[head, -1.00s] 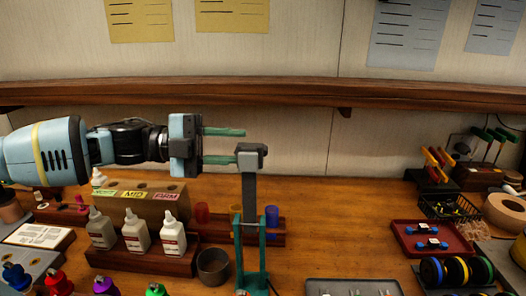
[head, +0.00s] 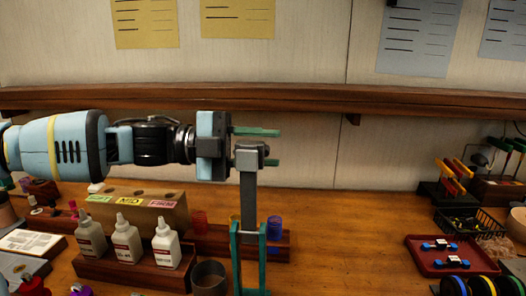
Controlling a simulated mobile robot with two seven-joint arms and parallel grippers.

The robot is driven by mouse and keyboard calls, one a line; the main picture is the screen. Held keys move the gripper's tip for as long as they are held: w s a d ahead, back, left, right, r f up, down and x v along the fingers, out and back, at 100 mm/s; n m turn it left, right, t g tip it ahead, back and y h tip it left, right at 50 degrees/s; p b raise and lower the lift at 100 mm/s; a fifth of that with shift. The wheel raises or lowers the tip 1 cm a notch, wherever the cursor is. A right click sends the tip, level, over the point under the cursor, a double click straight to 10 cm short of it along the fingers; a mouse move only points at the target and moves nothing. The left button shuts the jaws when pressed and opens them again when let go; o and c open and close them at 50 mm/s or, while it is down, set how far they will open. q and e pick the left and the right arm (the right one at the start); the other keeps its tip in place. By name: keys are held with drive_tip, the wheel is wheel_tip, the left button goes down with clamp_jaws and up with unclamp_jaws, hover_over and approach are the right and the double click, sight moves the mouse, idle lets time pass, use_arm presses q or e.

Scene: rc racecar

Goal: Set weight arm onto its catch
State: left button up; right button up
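The weight arm (head: 248,205) is a grey upright bar with a grey block (head: 252,153) at its top. It stands about vertical in a teal forked stand (head: 236,255). My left gripper (head: 257,147) comes in from the left with its two teal fingers apart, pointing right. The upper finger passes just above the block's level. The lower finger is partly hidden behind the block, and its tip shows past the block's right side. I cannot tell whether the fingers touch the block. I cannot make out the catch. My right gripper is not in view.
A rack of white bottles (head: 128,243) and a wooden block with labels (head: 135,206) stand left of the stand. A dark cup (head: 210,278) is close by its foot. Coloured cups (head: 274,228) sit behind. A red tray (head: 450,262) lies right, with bare tabletop between.

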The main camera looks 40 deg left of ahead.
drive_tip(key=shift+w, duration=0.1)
use_arm(q)
clamp_jaws()
drive_tip(key=shift+r, duration=0.15)
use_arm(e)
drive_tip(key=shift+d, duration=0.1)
